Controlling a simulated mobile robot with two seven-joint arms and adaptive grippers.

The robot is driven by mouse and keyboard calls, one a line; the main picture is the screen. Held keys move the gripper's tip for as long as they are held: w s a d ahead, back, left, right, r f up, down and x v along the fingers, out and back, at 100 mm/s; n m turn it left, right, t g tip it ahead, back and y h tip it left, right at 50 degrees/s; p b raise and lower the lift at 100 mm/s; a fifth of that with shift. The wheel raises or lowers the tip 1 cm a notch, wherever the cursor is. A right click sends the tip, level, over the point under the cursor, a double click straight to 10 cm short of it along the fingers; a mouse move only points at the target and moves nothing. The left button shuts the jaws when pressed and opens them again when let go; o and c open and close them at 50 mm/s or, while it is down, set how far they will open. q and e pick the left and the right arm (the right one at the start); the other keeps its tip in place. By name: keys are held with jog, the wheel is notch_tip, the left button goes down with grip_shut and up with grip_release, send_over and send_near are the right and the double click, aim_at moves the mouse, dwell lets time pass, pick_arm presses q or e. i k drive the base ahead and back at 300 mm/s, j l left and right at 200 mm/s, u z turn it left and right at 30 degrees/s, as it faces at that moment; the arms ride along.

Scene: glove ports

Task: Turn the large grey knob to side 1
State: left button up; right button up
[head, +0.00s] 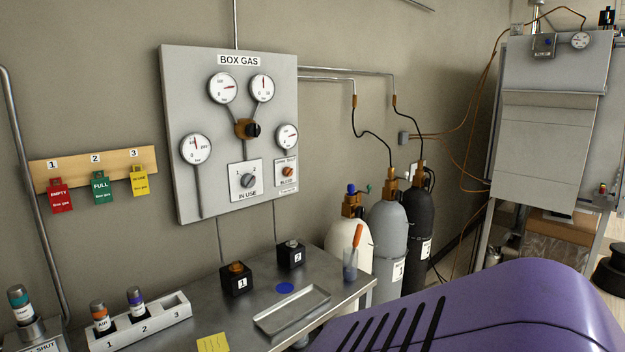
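The grey box gas panel (184,120) hangs on the wall left of the middle. The large grey knob (248,181) sits on its white "IN USE" plate (236,193), low on the panel, with a 1 at its upper left and a 2 at its upper right. The knob's mark is too small to tell for sure which side it points to. No gripper shows in the head view, and nothing touches the knob.
Beside the plate is a small orange knob (288,171); above is a black-and-brass valve (252,129) among several gauges. Below, a steel bench (335,290) holds two black numbered blocks (236,281) (291,256) and a tray (292,310). Gas cylinders (388,225) stand right.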

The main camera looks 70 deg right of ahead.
aim_at(248, 181)
jog(key=z, duration=1.8)
